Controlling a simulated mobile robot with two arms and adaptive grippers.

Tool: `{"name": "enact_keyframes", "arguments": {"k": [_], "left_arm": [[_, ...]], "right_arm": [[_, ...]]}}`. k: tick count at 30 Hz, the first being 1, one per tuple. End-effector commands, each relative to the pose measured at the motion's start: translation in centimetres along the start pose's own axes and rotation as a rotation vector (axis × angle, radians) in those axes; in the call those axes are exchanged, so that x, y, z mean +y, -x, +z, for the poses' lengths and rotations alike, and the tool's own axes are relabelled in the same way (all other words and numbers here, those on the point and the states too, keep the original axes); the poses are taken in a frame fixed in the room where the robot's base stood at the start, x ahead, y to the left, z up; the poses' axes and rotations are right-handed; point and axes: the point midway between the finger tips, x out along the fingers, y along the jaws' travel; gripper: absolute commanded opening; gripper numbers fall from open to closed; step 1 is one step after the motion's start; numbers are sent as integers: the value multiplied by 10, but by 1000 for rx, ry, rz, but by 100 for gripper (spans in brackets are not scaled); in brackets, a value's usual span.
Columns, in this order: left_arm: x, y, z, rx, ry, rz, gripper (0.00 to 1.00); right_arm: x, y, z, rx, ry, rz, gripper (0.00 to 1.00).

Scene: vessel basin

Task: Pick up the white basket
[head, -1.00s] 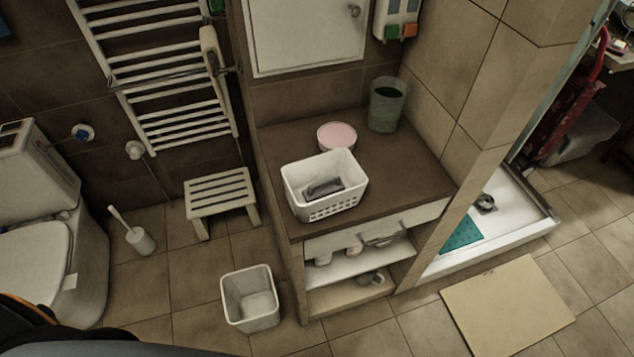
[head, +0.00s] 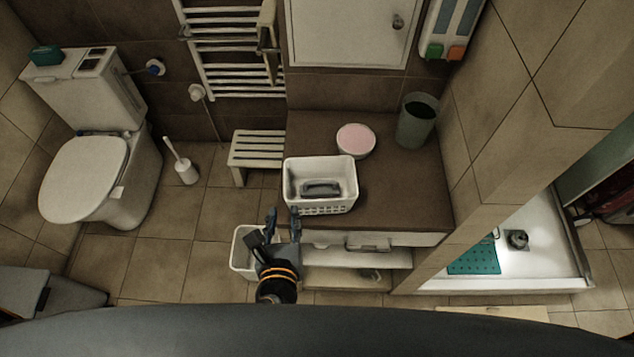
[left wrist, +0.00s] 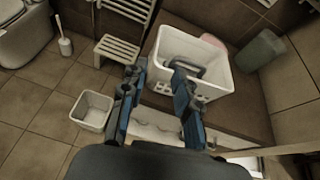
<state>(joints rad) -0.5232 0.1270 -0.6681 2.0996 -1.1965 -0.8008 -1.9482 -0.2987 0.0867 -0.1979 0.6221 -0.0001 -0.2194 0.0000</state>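The white basket (head: 320,172) stands upright on the brown counter (head: 400,195), near its front left edge. A dark grey object (head: 321,188) lies inside it. My left gripper (head: 283,215) is in front of the counter, just short of the basket's front left corner. In the left wrist view the basket (left wrist: 188,47) lies beyond the fingertips, and my left gripper (left wrist: 158,72) has its two fingers spread with nothing between them. I see no contact with the basket. My right gripper does not show in either view.
A pink-lidded round tub (head: 355,140) and a grey-green bin (head: 417,120) stand behind the basket. A white bin (head: 242,262) is on the floor below my left gripper. A slatted stool (head: 257,150) and toilet (head: 95,170) are to the left.

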Motion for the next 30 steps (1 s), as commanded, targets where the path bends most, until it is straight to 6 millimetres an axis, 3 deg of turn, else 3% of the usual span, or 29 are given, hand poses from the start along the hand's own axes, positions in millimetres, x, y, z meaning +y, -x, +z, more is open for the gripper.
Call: {"name": "enact_keyframes", "arguments": {"k": [9, 17, 24, 30], "left_arm": [[0, -63, -4, -3, 3, 1, 31], [1, -83, -3, 1, 3, 1, 31], [3, -115, -3, -2, 6, -1, 31], [3, -131, 0, 1, 3, 0, 31]], "right_arm": [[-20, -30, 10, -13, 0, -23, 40], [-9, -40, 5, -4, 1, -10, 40], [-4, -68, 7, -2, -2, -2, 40], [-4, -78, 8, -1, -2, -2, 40]]}}
